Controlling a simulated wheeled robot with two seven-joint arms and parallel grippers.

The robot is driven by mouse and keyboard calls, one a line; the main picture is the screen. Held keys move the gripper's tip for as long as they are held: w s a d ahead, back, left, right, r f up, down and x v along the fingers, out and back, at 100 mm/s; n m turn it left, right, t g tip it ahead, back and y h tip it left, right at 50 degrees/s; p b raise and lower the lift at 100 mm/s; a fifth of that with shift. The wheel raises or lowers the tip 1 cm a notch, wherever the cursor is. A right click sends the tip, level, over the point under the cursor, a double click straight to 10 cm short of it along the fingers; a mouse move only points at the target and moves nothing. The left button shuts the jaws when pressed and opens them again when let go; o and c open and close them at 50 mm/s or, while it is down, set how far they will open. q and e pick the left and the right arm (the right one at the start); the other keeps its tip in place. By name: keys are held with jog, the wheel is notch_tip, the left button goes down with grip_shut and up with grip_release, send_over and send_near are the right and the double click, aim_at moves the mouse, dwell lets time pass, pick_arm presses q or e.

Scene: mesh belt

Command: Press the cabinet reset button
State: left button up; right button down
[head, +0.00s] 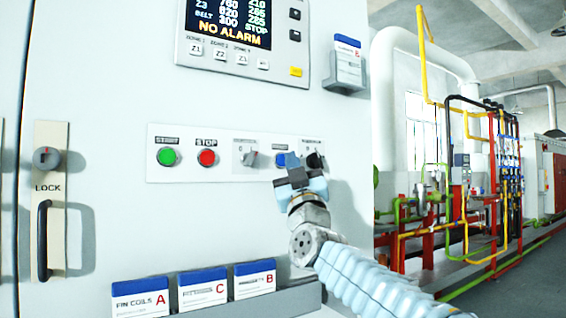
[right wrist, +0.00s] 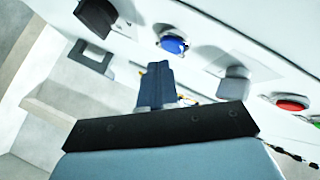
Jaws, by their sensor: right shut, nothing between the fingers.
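A small gap shows there; contact is not visible. My left gripper is not in view.
Left of the blue button are a grey selector (head: 250,158), a red stop button (head: 207,158) and a green start button (head: 168,157). A black knob (head: 316,160) is close on the right. Card bins (head: 205,288) stick out below; a display (head: 243,35) is above.

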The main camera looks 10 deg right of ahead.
jog(key=s+b, duration=0.1)
jog(key=s+d+b, duration=0.1)
jog(key=s, duration=0.2)
jog(key=shift+s+d+b, duration=0.35)
jog(key=shift+b, duration=0.05)
dwell(0.5)
